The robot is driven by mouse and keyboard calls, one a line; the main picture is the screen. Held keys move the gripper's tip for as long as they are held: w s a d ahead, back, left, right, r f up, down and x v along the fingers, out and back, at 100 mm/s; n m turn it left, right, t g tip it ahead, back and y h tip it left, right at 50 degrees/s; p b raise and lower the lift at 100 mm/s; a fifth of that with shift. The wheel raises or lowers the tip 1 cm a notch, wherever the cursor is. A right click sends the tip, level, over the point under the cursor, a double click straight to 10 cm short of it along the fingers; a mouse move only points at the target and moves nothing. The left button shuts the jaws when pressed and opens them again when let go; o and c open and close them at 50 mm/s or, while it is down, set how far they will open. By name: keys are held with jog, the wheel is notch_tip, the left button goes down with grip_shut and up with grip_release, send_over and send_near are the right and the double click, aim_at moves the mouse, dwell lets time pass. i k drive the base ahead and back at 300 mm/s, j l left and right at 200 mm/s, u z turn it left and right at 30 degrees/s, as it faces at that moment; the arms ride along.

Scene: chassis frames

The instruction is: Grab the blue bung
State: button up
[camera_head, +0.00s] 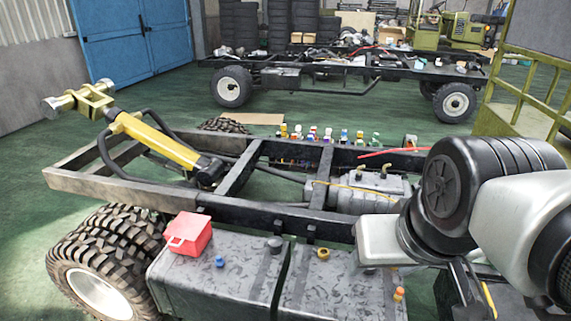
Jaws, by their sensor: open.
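The blue bung (220,262) is a small blue plug on top of the left grey tank, just right of the red box. It stands clear, with nothing touching its visible sides. My gripper (470,298) is at the lower right, at the end of my white and black arm, far to the right of the bung. It is open; its fingertips are partly hidden or cut off by the lower edge, and I see nothing held.
The red box (189,234) stands close left of the bung. A dark cap (274,245), a yellow ring-shaped piece (323,254) and an orange piece (399,294) are also on the tanks. The black chassis rail (262,214) runs behind them.

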aim_at(219, 263)
jog(key=k+j, duration=0.1)
jog(key=i, duration=0.45)
jog(key=l+u, duration=0.15)
jog(key=u, duration=0.9)
jog(key=i+j+z, duration=0.2)
jog(key=j, duration=0.2)
jog(key=i+j+z, duration=0.25)
jog(key=j, duration=0.2)
jog(key=k+j, duration=0.1)
jog(key=k, duration=0.4)
jog(key=i+j+z, duration=0.5)
jog(key=i+j, duration=0.05)
jog(key=j, duration=0.05)
